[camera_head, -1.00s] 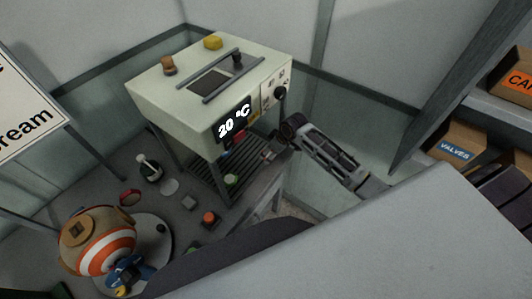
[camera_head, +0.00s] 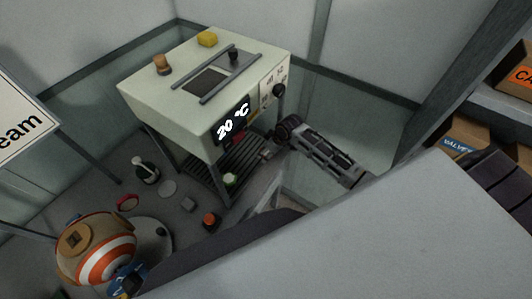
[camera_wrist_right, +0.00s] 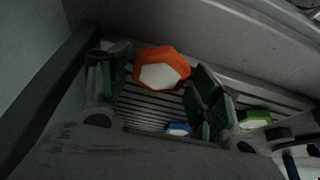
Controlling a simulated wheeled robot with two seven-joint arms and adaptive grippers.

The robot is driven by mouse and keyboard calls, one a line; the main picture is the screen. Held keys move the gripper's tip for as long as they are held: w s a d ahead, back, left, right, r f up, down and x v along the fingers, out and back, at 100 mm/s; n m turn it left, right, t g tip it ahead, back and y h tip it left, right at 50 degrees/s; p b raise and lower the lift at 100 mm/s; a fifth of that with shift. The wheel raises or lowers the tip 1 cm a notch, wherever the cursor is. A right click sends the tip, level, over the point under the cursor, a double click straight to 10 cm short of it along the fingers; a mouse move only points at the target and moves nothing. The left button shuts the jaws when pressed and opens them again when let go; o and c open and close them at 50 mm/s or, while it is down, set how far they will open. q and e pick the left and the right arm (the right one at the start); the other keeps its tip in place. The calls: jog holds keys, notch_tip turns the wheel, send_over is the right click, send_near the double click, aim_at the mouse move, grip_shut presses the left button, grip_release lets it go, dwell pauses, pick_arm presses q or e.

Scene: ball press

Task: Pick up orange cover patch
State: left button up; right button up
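The orange cover patch (camera_wrist_right: 162,72), a hexagon with an orange rim and a white middle, shows in the right wrist view above the dark slatted rack. My right gripper (camera_wrist_right: 155,88) has its two green-padded fingers apart, one on each side of the patch. I cannot tell whether they touch it. In the head view, my right gripper (camera_head: 266,153) reaches into the right side of the pale press (camera_head: 165,95), under its body, where its fingers are mostly hidden. My left gripper is not in view.
A blue patch (camera_wrist_right: 178,130) and a green patch (camera_wrist_right: 256,120) lie lower in the wrist view. The striped ball (camera_head: 97,250) stands at lower left. A dark bottle (camera_head: 147,170) and an orange-topped item (camera_head: 210,219) stand near the press. The press legs and body hem in the gripper.

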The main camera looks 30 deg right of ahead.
jog(key=c, duration=0.4)
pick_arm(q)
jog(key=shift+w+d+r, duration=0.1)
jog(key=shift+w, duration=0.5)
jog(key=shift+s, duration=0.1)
pick_arm(e)
jog(key=shift+r, duration=0.15)
jog(key=shift+r+b, duration=0.3)
jog(key=shift+r, duration=0.5)
jog(key=shift+s+a+r, duration=0.15)
jog(key=shift+a+r, duration=0.1)
jog(key=shift+r, duration=0.55)
pick_arm(q)
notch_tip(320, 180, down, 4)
jog(key=b, duration=0.3)
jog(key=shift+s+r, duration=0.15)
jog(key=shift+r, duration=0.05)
pick_arm(e)
jog(key=s+a, duration=0.3)
jog(key=a, duration=0.2)
jog(key=s+a, duration=0.3)
jog(key=a, duration=0.2)
jog(key=s+a, duration=0.3)
jog(key=a, duration=0.2)
